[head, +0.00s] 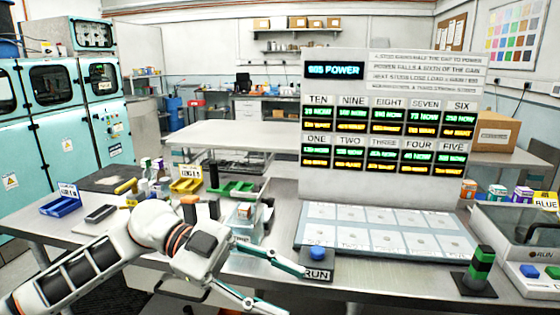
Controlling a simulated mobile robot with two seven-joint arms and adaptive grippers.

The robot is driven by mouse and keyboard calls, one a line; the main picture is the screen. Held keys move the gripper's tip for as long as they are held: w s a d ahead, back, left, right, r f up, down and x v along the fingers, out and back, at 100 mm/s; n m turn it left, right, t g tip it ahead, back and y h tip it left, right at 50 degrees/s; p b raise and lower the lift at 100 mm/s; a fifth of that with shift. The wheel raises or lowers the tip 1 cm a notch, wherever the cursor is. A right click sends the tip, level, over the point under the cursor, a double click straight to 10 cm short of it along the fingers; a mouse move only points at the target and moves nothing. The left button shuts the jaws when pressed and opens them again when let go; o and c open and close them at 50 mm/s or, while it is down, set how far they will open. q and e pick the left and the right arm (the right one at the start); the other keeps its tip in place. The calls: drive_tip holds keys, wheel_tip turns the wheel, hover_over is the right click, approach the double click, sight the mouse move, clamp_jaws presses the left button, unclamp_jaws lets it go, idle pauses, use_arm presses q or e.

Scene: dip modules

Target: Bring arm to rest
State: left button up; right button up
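My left arm reaches in from the lower left over the table. My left gripper (293,290) is open, with its two teal-edged fingers spread wide apart. Nothing shows between the fingers. The upper fingertip is close to the RUN block (318,274) with its blue button (317,253); I cannot tell whether it touches. The lower fingertip is near the bottom edge of the picture. My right gripper is not in view.
A display board (390,130) reads "903 POWER" above a panel of pale pads (385,231). A green-and-black post (480,268) and a lidded machine (520,240) stand right.

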use_arm(q)
drive_tip(key=w+f+n+t+h, duration=0.3)
drive_tip(key=w+n+t+h, duration=0.35)
drive_tip(key=t, duration=0.65)
drive_tip(key=w+a+f+n+t+y, duration=0.1)
drive_tip(key=a+f+n+t+y, duration=0.4)
drive_tip(key=f, duration=0.3)
drive_tip(key=a+f+n+t+y, duration=0.4)
drive_tip(key=f+n+y, duration=0.1)
drive_tip(key=f+n, duration=0.2)
drive_tip(key=s+a+f+n+g+y, duration=0.1)
drive_tip(key=s+a+f+g+y, duration=0.1)
drive_tip(key=s+f, duration=0.3)
drive_tip(key=s+a+f+n+g+y, duration=0.1)
drive_tip(key=s+a+f, duration=0.4)
drive_tip(key=f, duration=0.8)
drive_tip(key=s+a+f+n+g+y, duration=0.1)
drive_tip(key=s+a+f+g+y, duration=0.2)
drive_tip(key=s+f, duration=0.4)
drive_tip(key=shift+a+f+n+y, duration=0.35)
drive_tip(key=shift+a+f+y, duration=0.2)
drive_tip(key=shift+f+y, duration=0.55)
drive_tip(key=shift+s+r, duration=0.1)
drive_tip(key=shift+r, duration=0.05)
